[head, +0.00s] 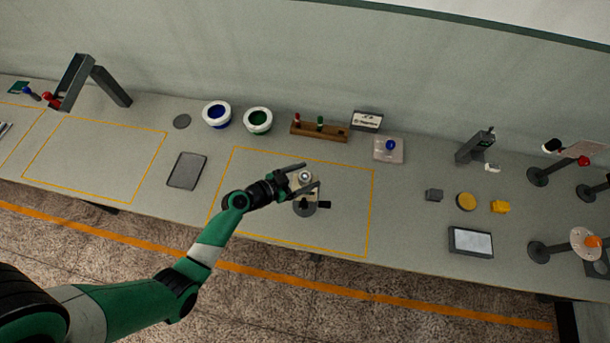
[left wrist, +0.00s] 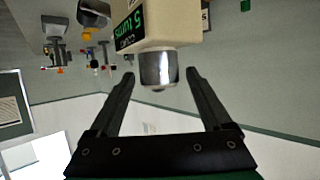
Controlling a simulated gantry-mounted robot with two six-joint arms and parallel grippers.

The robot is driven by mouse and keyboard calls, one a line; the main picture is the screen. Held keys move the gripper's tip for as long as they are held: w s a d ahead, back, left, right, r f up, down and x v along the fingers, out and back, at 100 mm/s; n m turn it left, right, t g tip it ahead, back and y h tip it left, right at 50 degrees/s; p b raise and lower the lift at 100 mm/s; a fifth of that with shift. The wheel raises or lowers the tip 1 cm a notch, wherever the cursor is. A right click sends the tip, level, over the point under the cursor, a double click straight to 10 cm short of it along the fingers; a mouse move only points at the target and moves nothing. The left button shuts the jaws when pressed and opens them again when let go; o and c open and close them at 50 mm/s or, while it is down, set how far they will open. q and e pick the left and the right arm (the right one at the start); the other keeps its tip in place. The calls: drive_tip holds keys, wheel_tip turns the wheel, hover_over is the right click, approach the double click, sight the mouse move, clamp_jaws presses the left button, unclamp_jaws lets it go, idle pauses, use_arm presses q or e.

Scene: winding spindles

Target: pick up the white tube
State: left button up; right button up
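My left gripper (head: 311,175) is open at the cream winding device (head: 301,193) in the middle marked area of the table. The device has a dark crank (head: 322,205) on its near side. In the left wrist view a shiny silver spindle end (left wrist: 158,68) sticks out of the device between the parted fingers, with a gap on each side. The device's label there reads "5 turns". No white tube can be made out for certain; a small whitish piece (head: 492,168) lies beside a grey post at the right. My right gripper is not in view.
Two white-rimmed bowls, blue (head: 216,114) and green (head: 258,121), stand at the back. A wooden rack (head: 319,131) with pegs is right of them. A dark tablet (head: 187,170) lies left. Several stands crowd the right end. The left marked area is clear.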

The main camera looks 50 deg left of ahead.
use_arm(q)
clamp_jaws()
wheel_tip(320, 180, up, 10)
drive_tip(key=p, duration=0.2)
drive_tip(key=shift+p, duration=0.3)
